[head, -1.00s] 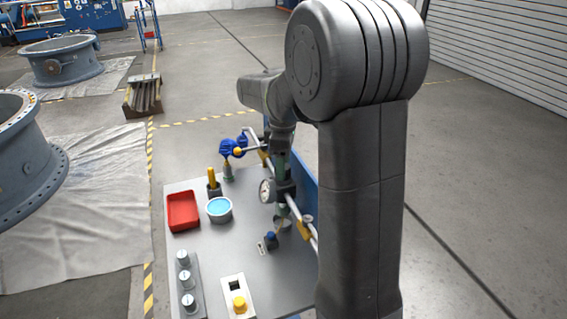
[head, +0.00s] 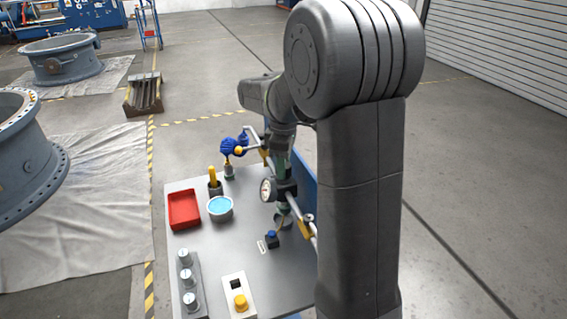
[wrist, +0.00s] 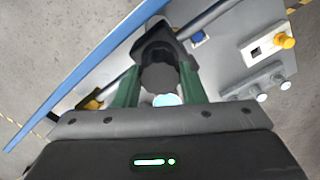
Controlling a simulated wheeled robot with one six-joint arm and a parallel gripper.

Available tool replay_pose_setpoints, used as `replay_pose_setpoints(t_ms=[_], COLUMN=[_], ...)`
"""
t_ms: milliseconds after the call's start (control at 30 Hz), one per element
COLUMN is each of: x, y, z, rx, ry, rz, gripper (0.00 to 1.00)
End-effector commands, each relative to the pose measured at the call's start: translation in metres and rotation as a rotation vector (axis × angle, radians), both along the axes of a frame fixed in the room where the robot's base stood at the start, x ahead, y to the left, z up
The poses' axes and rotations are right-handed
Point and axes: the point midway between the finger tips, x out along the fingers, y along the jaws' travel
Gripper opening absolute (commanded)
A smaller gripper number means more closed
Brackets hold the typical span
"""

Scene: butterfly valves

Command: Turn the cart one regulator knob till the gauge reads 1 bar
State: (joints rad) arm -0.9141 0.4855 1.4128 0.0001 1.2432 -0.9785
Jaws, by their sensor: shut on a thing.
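The regulator (head: 288,190) is a dark body on the pipe at the right side of the cart top. Its round white gauge (head: 267,190) faces left in the head view, and the reading is too small to tell. My gripper (wrist: 158,88) has two green fingers, one on each side of the dark round knob (wrist: 158,77), and is shut on it. In the head view my gripper (head: 283,168) comes down on the regulator from above, and the knob is mostly hidden there.
The grey cart top (head: 230,255) carries a red tray (head: 184,210), a blue-topped round container (head: 220,207), a yellow-handled item (head: 213,178) and a yellow button box (head: 239,295). A blue panel (head: 304,190) stands close behind the regulator. A blue ribbed part (head: 229,146) is near my wrist.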

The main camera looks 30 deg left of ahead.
Motion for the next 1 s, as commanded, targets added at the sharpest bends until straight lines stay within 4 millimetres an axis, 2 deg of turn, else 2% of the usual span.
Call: replay_pose_setpoints(t_ms=[700, 1000], x=[0.0003, 0.0004], y=[-0.0001, -0.0002], z=[0.0007, 0.0004], rx=[-0.001, -0.001], ry=[0.000, 0.000], rz=[-0.546, -0.702], gripper=[0.14, 0.14])
